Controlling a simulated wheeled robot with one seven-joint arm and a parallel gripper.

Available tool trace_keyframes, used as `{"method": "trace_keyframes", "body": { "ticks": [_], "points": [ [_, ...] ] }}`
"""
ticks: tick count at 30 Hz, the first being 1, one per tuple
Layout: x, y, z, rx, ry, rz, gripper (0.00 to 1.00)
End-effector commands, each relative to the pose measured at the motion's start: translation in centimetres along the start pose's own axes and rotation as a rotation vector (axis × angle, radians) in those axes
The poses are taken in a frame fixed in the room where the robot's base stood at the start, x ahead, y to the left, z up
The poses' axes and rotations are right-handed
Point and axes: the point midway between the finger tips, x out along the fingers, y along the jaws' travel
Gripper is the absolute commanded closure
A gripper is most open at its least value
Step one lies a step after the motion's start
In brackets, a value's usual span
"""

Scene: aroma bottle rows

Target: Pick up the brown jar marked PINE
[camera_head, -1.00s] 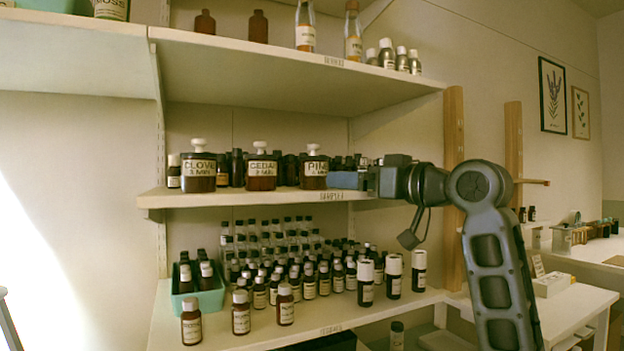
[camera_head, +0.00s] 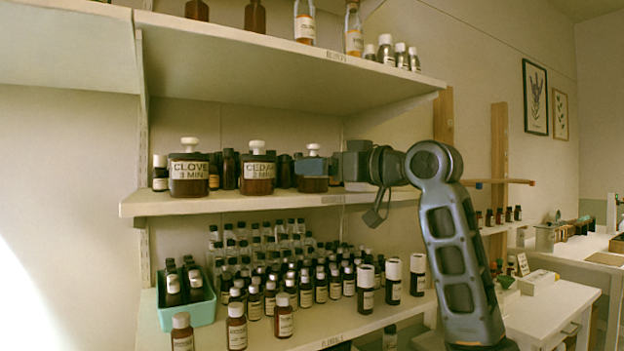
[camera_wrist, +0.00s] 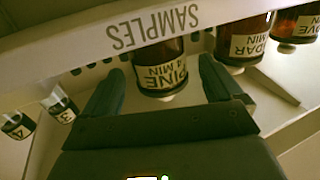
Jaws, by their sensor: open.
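The brown PINE jar (camera_head: 313,185) stands on the middle shelf, right of the CEDAR and CLOVE jars, its label hidden behind my gripper (camera_head: 311,166) in the head view. Its pale knob shows above the fingers. In the wrist view, which is upside down, the jar's label (camera_wrist: 161,75) reads PINE 4 MIN. The open fingers of my gripper (camera_wrist: 163,86) lie to either side of the jar, with a gap on both sides. The jar is upright on the shelf.
The CEDAR jar (camera_head: 258,172) stands close left of PINE, and the CLOVE jar (camera_head: 188,170) farther left. Small dark bottles stand behind them. The middle shelf (camera_head: 230,203) has a SAMPLES label on its front edge. The upper shelf (camera_head: 270,60) overhangs the space.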

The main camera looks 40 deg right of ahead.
Motion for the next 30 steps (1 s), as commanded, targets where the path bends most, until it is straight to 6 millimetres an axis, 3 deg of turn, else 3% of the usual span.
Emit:
{"method": "trace_keyframes", "body": {
  "ticks": [7, 16, 30],
  "points": [
    [3.4, 0.0, -0.2, 0.001, 0.000, -0.001, 0.07],
    [3.8, 0.0, -0.1, 0.000, 0.000, -0.001, 0.07],
    [3.8, 0.0, -0.1, 0.000, 0.001, 0.000, 0.52]
  ]
}}
